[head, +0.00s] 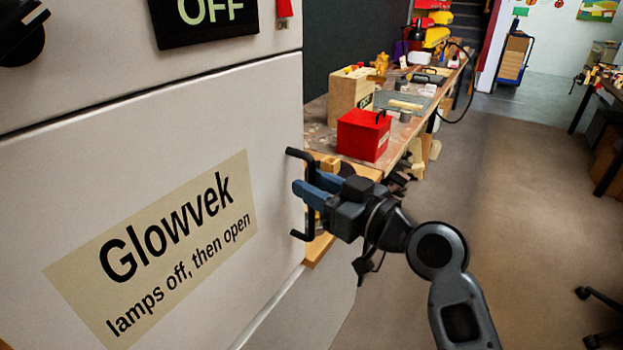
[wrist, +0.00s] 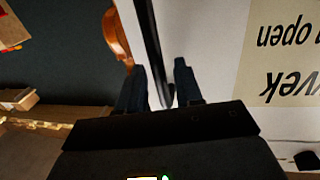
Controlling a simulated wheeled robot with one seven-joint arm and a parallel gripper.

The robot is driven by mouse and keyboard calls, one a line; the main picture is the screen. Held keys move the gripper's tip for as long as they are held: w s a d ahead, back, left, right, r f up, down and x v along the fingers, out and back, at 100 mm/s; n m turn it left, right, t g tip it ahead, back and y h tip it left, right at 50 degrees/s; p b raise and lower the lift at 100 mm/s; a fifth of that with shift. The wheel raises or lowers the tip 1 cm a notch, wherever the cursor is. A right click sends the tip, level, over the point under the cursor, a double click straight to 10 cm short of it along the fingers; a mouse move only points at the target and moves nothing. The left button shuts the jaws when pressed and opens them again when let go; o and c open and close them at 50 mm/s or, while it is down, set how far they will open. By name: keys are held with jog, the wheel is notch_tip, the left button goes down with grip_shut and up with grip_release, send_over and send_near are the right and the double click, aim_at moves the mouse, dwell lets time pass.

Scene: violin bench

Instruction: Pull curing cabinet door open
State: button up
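The curing cabinet door (head: 60,190) is a pale panel at the left of the head view, with a "Glowvek / lamps off, then open" label (head: 160,240). It looks flush with the cabinet front. Its black bar handle (head: 296,153) stands at the door's right edge. My gripper (head: 310,190) is at the handle, its blue fingers apart. In the wrist view the handle (wrist: 152,45) runs between the two fingers (wrist: 160,75), with a gap showing beside it. I cannot tell whether either finger touches it. The cabinet's inside is hidden.
Above the door are an "OFF" sign (head: 208,12) and a dark knob (head: 20,30). A workbench (head: 318,108) with a red box (head: 363,135) and a wooden box (head: 349,92) stands behind my gripper. A violin (wrist: 116,42) shows beside the handle. Open floor (head: 520,220) lies to the right.

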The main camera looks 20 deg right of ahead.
jog(key=shift+w+a, duration=0.2)
jog(key=shift+w, duration=0.3)
grip_shut()
